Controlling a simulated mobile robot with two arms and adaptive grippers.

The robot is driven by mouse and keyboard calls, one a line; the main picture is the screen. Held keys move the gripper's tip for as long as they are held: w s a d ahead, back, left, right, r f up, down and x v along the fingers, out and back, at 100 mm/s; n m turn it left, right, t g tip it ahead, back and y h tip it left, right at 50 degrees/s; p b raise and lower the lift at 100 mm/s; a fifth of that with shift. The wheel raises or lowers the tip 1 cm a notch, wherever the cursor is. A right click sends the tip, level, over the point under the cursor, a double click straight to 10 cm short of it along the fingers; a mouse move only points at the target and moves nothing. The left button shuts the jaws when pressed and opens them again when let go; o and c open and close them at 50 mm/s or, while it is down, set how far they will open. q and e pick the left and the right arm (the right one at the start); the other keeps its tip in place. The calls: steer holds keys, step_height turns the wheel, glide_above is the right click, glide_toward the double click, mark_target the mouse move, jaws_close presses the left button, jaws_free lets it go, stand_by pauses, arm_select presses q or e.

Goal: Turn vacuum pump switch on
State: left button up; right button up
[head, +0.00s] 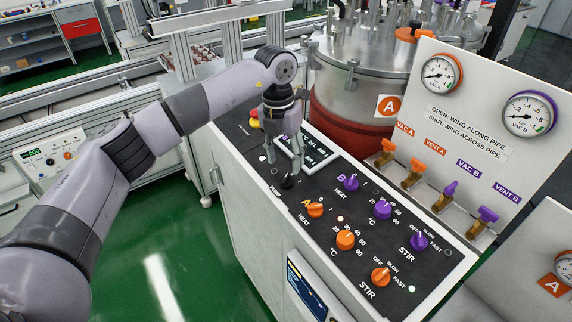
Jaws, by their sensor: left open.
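The vacuum pump switch looks to be the small black knob (289,182) near the left edge of the dark control panel, by a partly hidden label that seems to read PUMP. Its setting is too small to tell. My left gripper (284,166) points down over the panel, open, with its fingertips close above and behind the knob. I cannot tell whether they touch it. The gripper hides part of the digital display (318,150). My right gripper is not in view.
Orange knobs (346,239) and purple knobs (382,209) for heat and stir stand to the right on the panel. A red emergency button (253,113) lies behind the gripper. A steel vessel (365,62), a gauge board (470,120) and several valves (415,172) stand behind.

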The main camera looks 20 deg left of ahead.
mark_target(286, 176)
arm_select(q)
steer(key=f, duration=0.1)
steer(key=f+p, duration=0.1)
steer(key=f, duration=0.1)
steer(key=shift+s+d+f, duration=0.2)
steer(key=shift+f, duration=0.4)
steer(key=shift+w+f, duration=0.1)
steer(key=shift+f, duration=0.2)
steer(key=c, duration=1.1)
steer(key=shift+c, duration=0.2)
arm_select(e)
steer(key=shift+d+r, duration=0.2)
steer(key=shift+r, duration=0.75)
